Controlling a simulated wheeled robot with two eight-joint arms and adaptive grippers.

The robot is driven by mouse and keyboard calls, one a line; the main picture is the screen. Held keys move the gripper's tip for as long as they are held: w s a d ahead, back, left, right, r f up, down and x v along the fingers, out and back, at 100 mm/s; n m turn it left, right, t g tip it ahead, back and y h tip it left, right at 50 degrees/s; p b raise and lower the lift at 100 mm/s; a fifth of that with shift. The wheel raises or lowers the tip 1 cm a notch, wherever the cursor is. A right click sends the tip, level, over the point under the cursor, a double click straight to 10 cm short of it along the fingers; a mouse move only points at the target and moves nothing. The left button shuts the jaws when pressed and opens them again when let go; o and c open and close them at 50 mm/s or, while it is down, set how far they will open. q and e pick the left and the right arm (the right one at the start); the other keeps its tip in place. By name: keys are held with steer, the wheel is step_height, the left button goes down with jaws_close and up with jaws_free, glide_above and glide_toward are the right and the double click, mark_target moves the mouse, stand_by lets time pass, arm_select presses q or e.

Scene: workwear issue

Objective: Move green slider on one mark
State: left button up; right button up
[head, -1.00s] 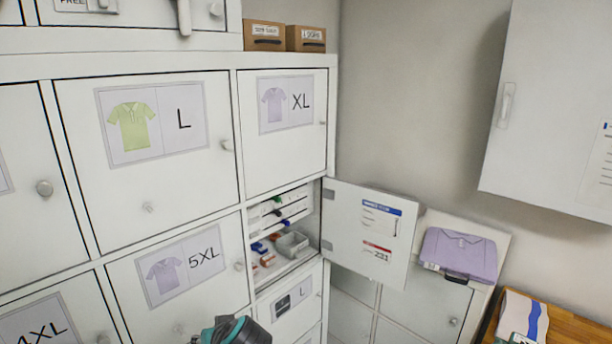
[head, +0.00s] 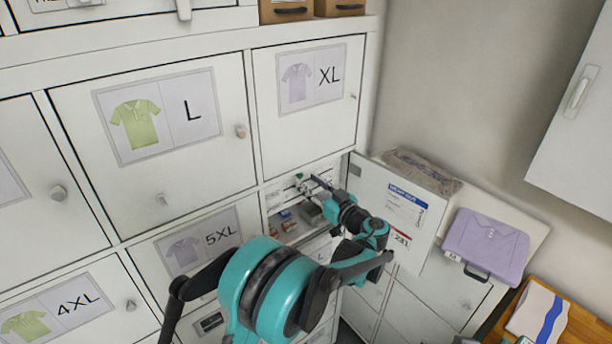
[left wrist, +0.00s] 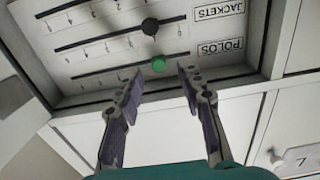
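The green slider (left wrist: 158,64) is a round knob on the slotted track beside the upside-down POLOS label (left wrist: 218,48) in the left wrist view. It sits towards the label end of its slot. My left gripper (left wrist: 158,82) is open and empty. Its two fingertips lie on either side of the green slider and just short of it, with no visible contact. In the head view my left gripper (head: 318,183) reaches into the open compartment and hides part of the slider panel. My right gripper is in neither current view.
A black knob (left wrist: 150,26) sits on the neighbouring track by the JACKETS label (left wrist: 220,10). The compartment's open door (head: 395,215) stands close to the right of my arm. Small items (head: 287,220) lie on the compartment floor. A folded purple shirt (head: 486,246) is further right.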

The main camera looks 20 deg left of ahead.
mark_target(301, 176)
arm_select(q)
steer(key=shift+x, duration=1.2)
steer(key=shift+w+a, duration=0.2)
steer(key=shift+w, duration=0.05)
jaws_close()
steer(key=shift+d, duration=0.1)
